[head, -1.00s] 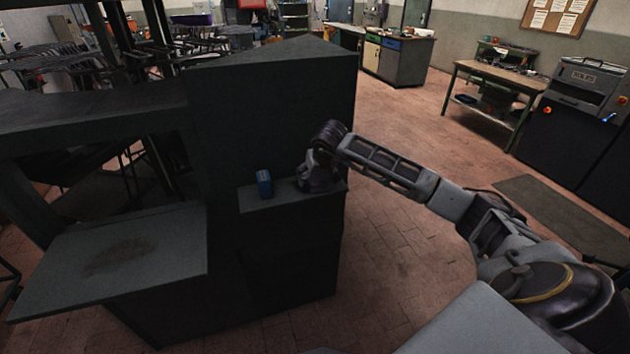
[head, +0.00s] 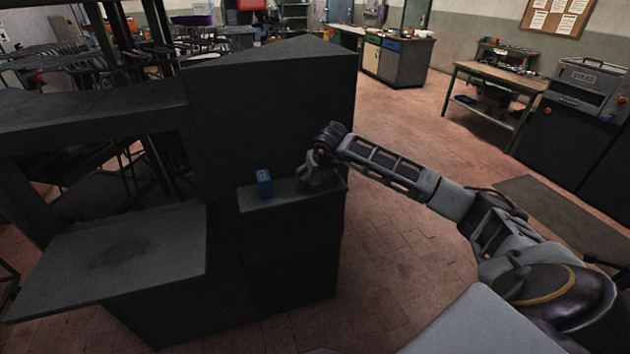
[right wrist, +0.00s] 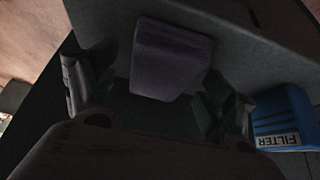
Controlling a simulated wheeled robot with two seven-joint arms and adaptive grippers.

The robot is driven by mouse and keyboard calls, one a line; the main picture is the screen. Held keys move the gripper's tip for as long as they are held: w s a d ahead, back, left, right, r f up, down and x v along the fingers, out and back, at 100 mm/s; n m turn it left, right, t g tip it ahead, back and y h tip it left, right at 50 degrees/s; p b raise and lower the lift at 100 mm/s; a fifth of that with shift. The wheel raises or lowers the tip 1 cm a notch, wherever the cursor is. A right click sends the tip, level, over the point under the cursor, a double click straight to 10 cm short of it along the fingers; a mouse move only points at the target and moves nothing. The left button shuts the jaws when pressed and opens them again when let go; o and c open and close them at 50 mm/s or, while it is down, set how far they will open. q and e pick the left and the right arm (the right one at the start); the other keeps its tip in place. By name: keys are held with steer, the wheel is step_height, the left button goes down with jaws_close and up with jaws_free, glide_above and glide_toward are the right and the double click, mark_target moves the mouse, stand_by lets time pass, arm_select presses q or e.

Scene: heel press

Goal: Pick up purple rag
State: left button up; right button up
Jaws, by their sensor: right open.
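The purple rag (right wrist: 170,60) shows in the right wrist view as a folded, dark purple block on the grey ledge. My right gripper (right wrist: 155,95) is open, with one finger on each side of the rag's near end; I cannot tell whether they touch it. In the head view my right gripper (head: 312,178) is low over the right part of the ledge (head: 255,203), and the rag is mostly hidden by it. My left gripper is not in view.
A blue box (head: 264,183) stands on the ledge left of my right gripper; its label reads FILTER in the right wrist view (right wrist: 285,120). The tall dark press body (head: 270,110) rises behind the ledge. A flat plate (head: 120,255) juts out at the left.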

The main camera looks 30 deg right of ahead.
steer(key=c, duration=1)
steer(key=shift+r, duration=0.15)
